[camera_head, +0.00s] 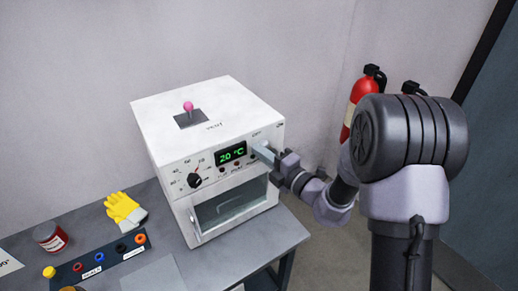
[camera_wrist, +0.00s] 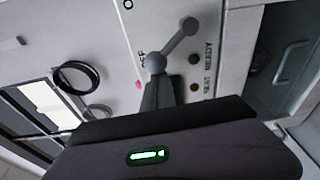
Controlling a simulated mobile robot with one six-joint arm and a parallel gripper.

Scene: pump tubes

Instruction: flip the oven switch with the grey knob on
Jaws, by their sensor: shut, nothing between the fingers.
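The white oven (camera_head: 205,155) stands on the grey table, its front panel carrying a green-lit display (camera_head: 231,153). In the wrist view, a grey lever with rounded ends, the switch with the grey knob (camera_wrist: 189,26), sticks out from the panel (camera_wrist: 215,30) beside the indicator lights.
Yellow gloves (camera_head: 124,210), a red-labelled jar (camera_head: 50,237) and a plug strip (camera_head: 98,262) lie left. A fire extinguisher (camera_head: 361,95) hangs behind my arm.

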